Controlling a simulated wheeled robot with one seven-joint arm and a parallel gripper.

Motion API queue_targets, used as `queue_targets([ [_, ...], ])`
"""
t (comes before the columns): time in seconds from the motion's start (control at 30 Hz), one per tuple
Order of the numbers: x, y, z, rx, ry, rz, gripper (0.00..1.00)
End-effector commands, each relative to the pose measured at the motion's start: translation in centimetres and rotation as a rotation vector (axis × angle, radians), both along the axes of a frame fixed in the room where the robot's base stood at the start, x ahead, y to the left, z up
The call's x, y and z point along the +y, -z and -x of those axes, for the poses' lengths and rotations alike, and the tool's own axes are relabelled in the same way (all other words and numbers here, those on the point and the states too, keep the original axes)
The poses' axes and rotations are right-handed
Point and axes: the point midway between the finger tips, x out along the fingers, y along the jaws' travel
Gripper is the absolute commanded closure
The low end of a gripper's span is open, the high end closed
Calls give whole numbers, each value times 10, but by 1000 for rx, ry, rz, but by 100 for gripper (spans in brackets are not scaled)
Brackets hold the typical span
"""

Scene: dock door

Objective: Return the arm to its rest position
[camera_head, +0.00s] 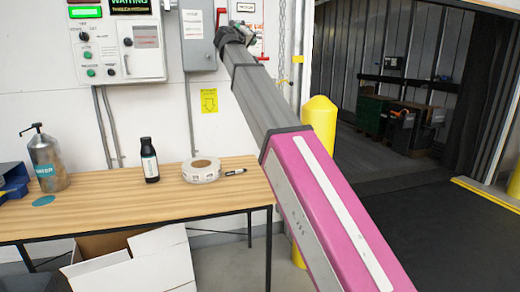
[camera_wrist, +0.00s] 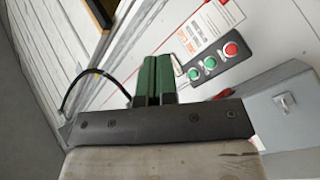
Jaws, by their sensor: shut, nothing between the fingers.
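My arm, pink and grey in the camera_head view, reaches up from the bottom right to the wall. My gripper (camera_head: 243,31) is at its far end, small and partly hidden by the arm, beside a grey wall box (camera_head: 198,35). In the camera_wrist view my gripper (camera_wrist: 153,78) shows two green fingers pressed together with nothing between them. A dark button panel (camera_wrist: 222,57) with two green buttons and one red button is just right of the fingertips. I cannot tell whether the fingers touch anything.
A yellow bollard (camera_head: 319,119) is behind my arm. The dock opening is at the right.

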Motion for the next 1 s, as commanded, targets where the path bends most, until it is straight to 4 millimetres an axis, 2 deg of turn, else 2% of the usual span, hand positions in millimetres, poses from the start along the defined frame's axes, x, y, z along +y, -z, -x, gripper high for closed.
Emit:
queue_targets([
  [0.27,-15,56,-7,69,2,-33,100],
  [0.47,-32,117,-13,148,5,-72,100],
  [0.57,-45,161,-14,206,9,-101,100],
  [0.77,-81,277,-8,361,27,-189,100],
  [0.8,-88,301,-5,393,31,-209,100],
  [1.0,-124,411,21,550,56,-316,100],
])
